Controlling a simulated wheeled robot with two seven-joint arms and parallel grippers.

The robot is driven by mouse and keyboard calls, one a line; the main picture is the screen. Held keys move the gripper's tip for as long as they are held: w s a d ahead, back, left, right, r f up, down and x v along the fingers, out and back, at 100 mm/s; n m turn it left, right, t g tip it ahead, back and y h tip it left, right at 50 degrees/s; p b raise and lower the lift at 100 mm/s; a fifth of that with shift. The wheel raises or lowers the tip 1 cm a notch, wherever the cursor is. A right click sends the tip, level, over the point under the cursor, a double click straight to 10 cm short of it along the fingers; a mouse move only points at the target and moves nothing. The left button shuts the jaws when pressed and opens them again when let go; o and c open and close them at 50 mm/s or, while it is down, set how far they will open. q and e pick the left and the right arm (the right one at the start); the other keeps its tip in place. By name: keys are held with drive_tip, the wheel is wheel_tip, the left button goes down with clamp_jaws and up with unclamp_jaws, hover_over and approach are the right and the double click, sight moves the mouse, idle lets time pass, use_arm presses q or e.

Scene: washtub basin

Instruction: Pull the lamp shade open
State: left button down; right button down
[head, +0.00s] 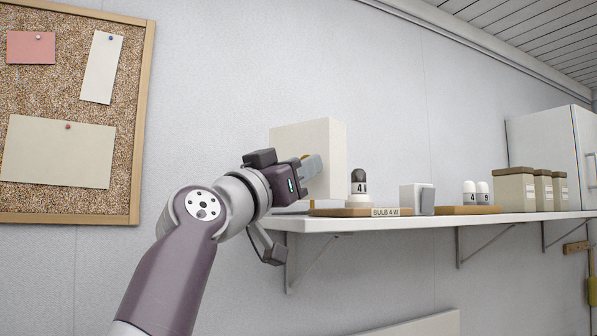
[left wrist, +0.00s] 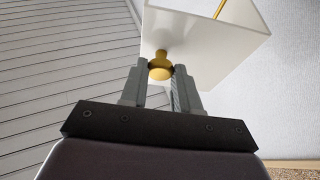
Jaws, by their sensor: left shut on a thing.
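The lamp shade (head: 338,150) is a white, box-like piece standing at the left end of the wall shelf. It also shows in the left wrist view (left wrist: 225,48), with a brass knob (left wrist: 160,67) on its near side and a thin brass rod (left wrist: 219,9) at its top. My right gripper is not in view.
The shelf (head: 400,222) carries a wooden tray labelled "BULB 4 W" (head: 385,212), a dark-topped bulb (head: 358,184), a white holder (head: 417,198), small bulbs (head: 476,193) and lidded boxes (head: 514,190). A white cabinet (head: 545,150) stands right; a corkboard (head: 70,110) hangs left.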

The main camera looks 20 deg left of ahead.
use_arm(q)
drive_tip(key=c, duration=0.8)
unclamp_jaws()
drive_tip(key=shift+w+d, duration=0.1)
drive_tip(key=shift+d, duration=0.05)
drive_tip(key=b+v, duration=0.8)
drive_tip(key=v, duration=0.4)
drive_tip(key=shift+s, duration=0.35)
drive_tip(key=shift+f, duration=0.1)
